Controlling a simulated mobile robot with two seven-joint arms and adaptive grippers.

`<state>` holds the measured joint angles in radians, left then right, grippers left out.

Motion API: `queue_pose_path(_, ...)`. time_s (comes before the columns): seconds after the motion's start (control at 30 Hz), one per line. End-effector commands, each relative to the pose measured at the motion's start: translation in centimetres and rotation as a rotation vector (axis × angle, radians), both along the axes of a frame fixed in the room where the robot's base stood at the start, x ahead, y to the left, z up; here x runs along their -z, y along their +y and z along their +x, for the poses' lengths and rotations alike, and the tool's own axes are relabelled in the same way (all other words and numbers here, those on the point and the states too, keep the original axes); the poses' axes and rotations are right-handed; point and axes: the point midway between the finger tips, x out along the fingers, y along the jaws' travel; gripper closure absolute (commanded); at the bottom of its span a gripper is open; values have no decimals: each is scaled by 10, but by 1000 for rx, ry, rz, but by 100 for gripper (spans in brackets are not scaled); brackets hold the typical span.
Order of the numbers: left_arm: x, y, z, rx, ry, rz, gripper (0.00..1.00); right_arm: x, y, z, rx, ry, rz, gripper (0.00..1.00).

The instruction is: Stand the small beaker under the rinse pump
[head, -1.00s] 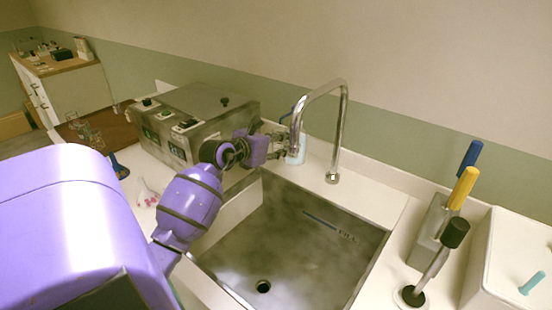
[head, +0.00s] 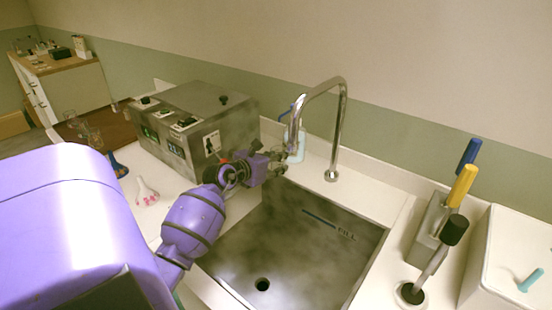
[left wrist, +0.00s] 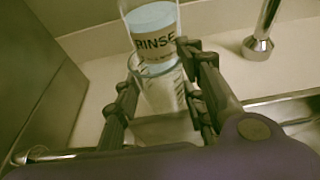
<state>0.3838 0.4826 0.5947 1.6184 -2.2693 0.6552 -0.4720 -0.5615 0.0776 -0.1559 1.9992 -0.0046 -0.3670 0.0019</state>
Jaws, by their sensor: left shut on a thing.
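My left gripper (head: 284,161) is just left of the faucet, by the sink's back left corner. In the left wrist view its two fingers are shut on a small clear beaker (left wrist: 164,92) with graduation marks. In the head view the beaker is too small and covered to make out. The rinse pump (head: 298,147) is a pale blue bottle with a blue top, standing behind the faucet spout. In the left wrist view its RINSE label (left wrist: 155,40) shows right behind the beaker; I cannot tell whether they touch. My right gripper is not in view.
The faucet (head: 344,120) arches over the steel sink (head: 300,245). A steel box with switches (head: 190,120) stands close left of the gripper. A flask with pink marks (head: 146,192) is on the left counter. Brushes with blue and yellow handles (head: 463,185) stand at right.

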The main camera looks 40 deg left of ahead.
Motion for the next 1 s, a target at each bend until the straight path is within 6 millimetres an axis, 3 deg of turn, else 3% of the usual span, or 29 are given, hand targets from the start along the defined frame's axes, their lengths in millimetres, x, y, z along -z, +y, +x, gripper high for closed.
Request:
queue_pose_path(0.33, 9, 0, 0, 1, 3, -1, 92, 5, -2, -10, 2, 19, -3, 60)
queue_pose_path(0.37, 10, 0, -1, 1, 4, -2, 59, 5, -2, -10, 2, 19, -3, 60)
queue_pose_path(0.5, 11, 0, -1, 1, 6, -2, 44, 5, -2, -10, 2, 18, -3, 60)
queue_pose_path(0.8, 10, 1, -2, -2, 8, -2, 44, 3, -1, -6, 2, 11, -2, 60)
queue_pose_path(0.93, -5, 1, -1, -3, 2, -3, 44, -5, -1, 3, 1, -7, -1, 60)
queue_pose_path(1.0, -5, 1, -14, -3, 7, -1, 44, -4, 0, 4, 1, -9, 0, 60)
